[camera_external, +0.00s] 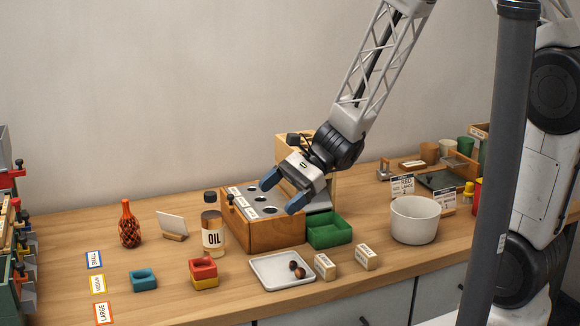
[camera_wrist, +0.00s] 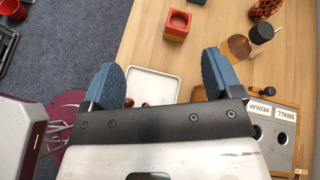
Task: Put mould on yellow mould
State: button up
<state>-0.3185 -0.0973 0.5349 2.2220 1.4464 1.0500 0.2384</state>
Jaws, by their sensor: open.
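A red mould (camera_external: 203,267) sits on top of the yellow mould (camera_external: 204,283), both square and hollow, on the table left of the white tray. In the wrist view the red mould (camera_wrist: 179,20) shows above the yellow mould (camera_wrist: 174,38) at the top. A teal mould (camera_external: 144,280) stands alone to their left; a small part of what looks like it is at the wrist view's top edge. My gripper (camera_external: 284,192) is open and empty, high above the wooden box, right of and above the moulds. In the wrist view the gripper's blue fingers (camera_wrist: 162,78) are spread apart over the tray.
A white tray (camera_external: 268,276) holds several chestnuts. The wooden box (camera_external: 279,234) with round holes, an oil bottle (camera_external: 213,238) and a green bin (camera_external: 328,230) stand behind it. A white pot (camera_external: 415,221) is at right. Size cards (camera_external: 97,284) lie at left.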

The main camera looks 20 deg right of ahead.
jog(key=s+d+r+n+t+h, duration=0.1)
jog(key=s+d+r+n+h, duration=0.3)
jog(key=d+r, duration=0.3)
jog(key=s+d+r+n+t+h, duration=0.2)
jog(key=s+d+r+n+h, duration=0.2)
jog(key=d, duration=0.9)
jog(key=s+d+r+n+t+h, duration=0.1)
jog(key=s+d+r+n+h, duration=0.3)
jog(key=d+r, duration=0.6)
jog(key=shift+s+d+t, duration=0.3)
jog(key=shift+s+d, duration=0.15)
jog(key=shift+s, duration=0.7)
